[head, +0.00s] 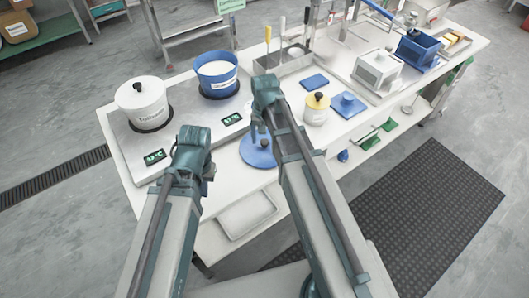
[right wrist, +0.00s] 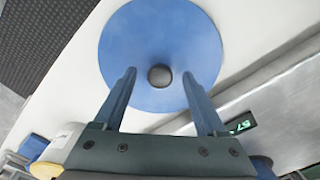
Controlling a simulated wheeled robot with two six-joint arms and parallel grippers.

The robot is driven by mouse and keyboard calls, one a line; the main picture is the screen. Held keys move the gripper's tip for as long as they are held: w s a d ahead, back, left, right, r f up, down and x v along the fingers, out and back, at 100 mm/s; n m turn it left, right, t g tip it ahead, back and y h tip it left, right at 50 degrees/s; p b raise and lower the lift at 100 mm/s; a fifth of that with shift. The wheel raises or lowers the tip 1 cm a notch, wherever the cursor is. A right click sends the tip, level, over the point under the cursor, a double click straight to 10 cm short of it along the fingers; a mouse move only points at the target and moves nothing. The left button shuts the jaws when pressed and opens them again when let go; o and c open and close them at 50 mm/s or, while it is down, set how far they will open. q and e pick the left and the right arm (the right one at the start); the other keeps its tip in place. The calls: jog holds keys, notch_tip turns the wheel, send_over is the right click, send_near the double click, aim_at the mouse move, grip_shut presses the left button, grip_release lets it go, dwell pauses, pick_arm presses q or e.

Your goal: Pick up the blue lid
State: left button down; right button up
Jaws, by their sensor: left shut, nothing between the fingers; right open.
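The blue lid (head: 258,157) is a round disc with a dark knob, lying flat on the white table in front of the hot plate. It also fills the top middle of the right wrist view (right wrist: 150,35). My right gripper (head: 260,133) is over it, open. In the right wrist view, its two fingers (right wrist: 159,74) stand on either side of the knob, with gaps between; their height above the lid is hard to tell. My left gripper (head: 207,178) is to the left of the lid, shut and empty, partly hidden by its arm.
A blue pot (head: 216,82) and a white lidded pot (head: 143,105) stand on the hot plate behind. A white tray (head: 246,214) lies in front.

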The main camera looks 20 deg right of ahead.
jog(key=shift+c, duration=0.3)
grip_shut()
jog(key=shift+r, duration=0.1)
